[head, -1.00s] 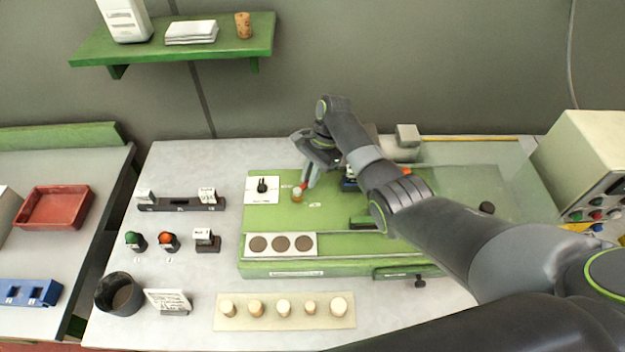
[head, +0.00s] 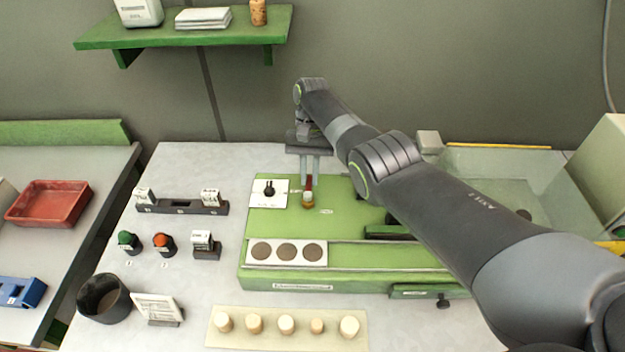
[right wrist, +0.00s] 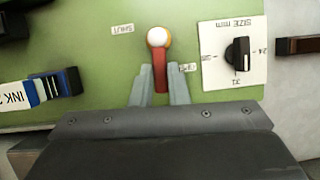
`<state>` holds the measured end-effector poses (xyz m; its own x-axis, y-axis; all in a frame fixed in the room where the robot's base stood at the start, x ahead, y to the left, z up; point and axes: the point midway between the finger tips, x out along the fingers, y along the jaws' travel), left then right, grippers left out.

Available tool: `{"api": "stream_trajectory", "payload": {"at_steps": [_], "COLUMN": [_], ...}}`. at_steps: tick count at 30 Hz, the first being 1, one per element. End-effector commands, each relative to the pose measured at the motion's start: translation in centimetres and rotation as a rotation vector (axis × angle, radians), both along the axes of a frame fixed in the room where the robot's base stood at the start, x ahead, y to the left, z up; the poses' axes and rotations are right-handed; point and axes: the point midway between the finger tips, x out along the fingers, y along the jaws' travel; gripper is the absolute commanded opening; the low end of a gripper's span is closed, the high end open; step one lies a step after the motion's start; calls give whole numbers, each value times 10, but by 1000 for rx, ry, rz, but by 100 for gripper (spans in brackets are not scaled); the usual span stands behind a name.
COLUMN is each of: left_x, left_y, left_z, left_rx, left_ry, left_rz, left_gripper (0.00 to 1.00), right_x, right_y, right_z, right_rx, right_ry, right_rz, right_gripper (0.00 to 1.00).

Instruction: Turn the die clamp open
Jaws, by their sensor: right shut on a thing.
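The die clamp has a red lever (right wrist: 160,72) with a pale round cap (right wrist: 158,37) at one end. In the head view the lever (head: 309,183) stands on the green machine top and points towards the back. My right gripper (right wrist: 161,88) is shut on the red lever, one finger on each side; it also shows in the head view (head: 309,172). A SHUT label (right wrist: 122,29) lies left of the cap in the wrist view. Another label (right wrist: 188,68), partly hidden by a finger, lies right of the lever. My left gripper is out of view.
A white size plate with a black knob (right wrist: 238,54) is close beside the clamp. An ink block (right wrist: 28,91) stands on the other side. Green and orange buttons (head: 163,243) stand at left.

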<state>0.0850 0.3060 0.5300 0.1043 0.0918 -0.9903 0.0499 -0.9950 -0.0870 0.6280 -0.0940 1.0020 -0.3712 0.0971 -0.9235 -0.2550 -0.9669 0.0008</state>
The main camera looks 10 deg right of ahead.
Motion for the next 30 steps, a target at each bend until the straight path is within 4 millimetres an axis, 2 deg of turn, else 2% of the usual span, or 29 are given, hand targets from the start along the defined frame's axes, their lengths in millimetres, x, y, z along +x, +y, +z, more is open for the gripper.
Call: {"api": "stream_trajectory", "payload": {"at_steps": [6,21,22,24,27,30], "left_x": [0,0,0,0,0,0], "left_y": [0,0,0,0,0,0], "left_z": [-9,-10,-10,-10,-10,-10], "left_rx": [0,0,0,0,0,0], "left_ry": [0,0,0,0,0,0], "left_rz": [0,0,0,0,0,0], "left_gripper": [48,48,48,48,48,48], "right_x": [2,2,2,1,1,1], "right_y": [3,4,4,4,4,4], "right_z": [0,1,1,1,1,1], "right_rx": [-1,1,1,1,1,1], "right_ry": [-5,-4,-4,-4,-3,-2], "right_rz": [58,75,75,75,74,74], "right_gripper": [0,0,17,26,36,36]}}
